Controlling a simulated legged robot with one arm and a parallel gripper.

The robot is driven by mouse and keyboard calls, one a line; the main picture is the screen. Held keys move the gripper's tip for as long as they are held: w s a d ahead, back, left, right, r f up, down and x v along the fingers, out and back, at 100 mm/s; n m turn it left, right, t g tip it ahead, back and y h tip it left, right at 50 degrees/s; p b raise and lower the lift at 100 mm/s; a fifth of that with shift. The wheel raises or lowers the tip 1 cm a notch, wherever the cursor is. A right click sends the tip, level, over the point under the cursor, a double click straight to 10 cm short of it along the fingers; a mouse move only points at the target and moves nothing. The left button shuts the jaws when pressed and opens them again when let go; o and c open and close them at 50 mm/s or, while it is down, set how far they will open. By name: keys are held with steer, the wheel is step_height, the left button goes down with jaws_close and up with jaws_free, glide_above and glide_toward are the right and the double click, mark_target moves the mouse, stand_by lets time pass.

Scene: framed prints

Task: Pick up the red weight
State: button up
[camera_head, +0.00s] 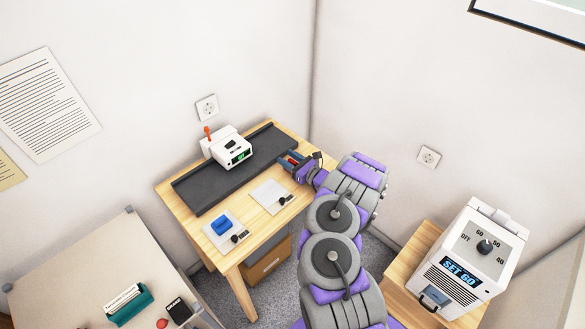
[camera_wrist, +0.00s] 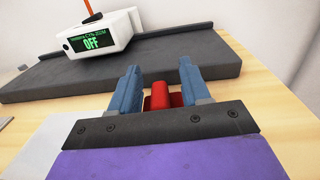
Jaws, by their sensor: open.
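The red weight (camera_wrist: 160,97) shows in the wrist view between the two blue-grey fingers of my gripper (camera_wrist: 160,82). The fingers are apart, with a gap visible on each side of the weight. The weight's lower part is hidden behind the gripper's dark front plate. In the head view my gripper (camera_head: 287,162) is over the right end of the wooden table (camera_head: 174,193), by the dark mat. A little of the red weight (camera_head: 293,160) shows between the fingers there.
A white device (camera_head: 228,148) with an orange lever stands on the dark mat (camera_head: 200,190); its display reads OFF in the wrist view. A blue weight (camera_head: 221,225) sits on a pale plate at the front left. Another pale plate (camera_head: 268,195) is empty. A white SET 60 box (camera_head: 470,260) stands at right.

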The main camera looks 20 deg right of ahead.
steer(key=shift+c, duration=0.4)
jaws_close()
steer(key=shift+r, duration=0.1)
